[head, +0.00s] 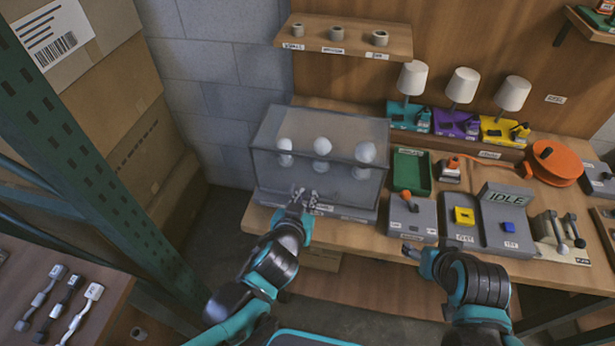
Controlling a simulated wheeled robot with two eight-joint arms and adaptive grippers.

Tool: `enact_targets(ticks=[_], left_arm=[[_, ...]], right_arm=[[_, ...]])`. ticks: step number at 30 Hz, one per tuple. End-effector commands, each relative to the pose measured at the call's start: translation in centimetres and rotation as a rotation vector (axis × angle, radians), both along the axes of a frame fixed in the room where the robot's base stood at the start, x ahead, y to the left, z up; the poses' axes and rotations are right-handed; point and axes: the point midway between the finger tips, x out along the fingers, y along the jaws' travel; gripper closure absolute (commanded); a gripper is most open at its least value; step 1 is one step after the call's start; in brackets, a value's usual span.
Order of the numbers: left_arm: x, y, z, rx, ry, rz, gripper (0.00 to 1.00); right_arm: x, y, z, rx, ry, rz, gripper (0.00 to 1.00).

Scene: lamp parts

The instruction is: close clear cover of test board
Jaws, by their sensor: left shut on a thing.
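The test board (345,212) stands at the left end of the workbench with three white bulbs in a row on it. Its clear cover (365,135) is a see-through grey box that stands over the bulbs, and they show through its front. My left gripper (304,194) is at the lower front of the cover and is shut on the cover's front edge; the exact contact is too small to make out. My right gripper (408,249) is at the bench's front edge, near a grey box with an orange knob, and its fingers are unclear.
A green tray (411,170), a grey switch box (412,217) and an IDLE panel (507,198) stand to the right of the board. Several lamps stand behind. A shelf (345,37) hangs above the cover. A green rack post (90,170) rises at left.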

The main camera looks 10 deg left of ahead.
Motion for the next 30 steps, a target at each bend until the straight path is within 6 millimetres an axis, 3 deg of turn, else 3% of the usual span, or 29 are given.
enact_targets(ticks=[2,15,21,28,30], left_arm=[[-1.0,0.4,-0.3,-0.004,0.022,0.011,1.00],[-0.4,-0.1,6.7,-0.003,-0.034,-0.016,1.00],[-0.2,-0.3,9.0,-0.002,-0.052,-0.025,1.00],[-0.2,-0.4,9.8,-0.002,-0.057,-0.027,1.00],[-0.3,0.5,9.3,0.003,-0.032,-0.008,1.00]], right_arm=[[0.0,0.0,-0.2,0.000,0.000,0.000,0.38],[0.0,0.0,0.0,0.000,0.000,0.000,0.38],[0.0,0.0,0.0,0.000,0.000,0.000,0.38],[0.0,0.0,0.1,0.000,0.000,0.000,0.38],[0.0,0.0,0.1,0.000,0.000,0.000,0.38]])
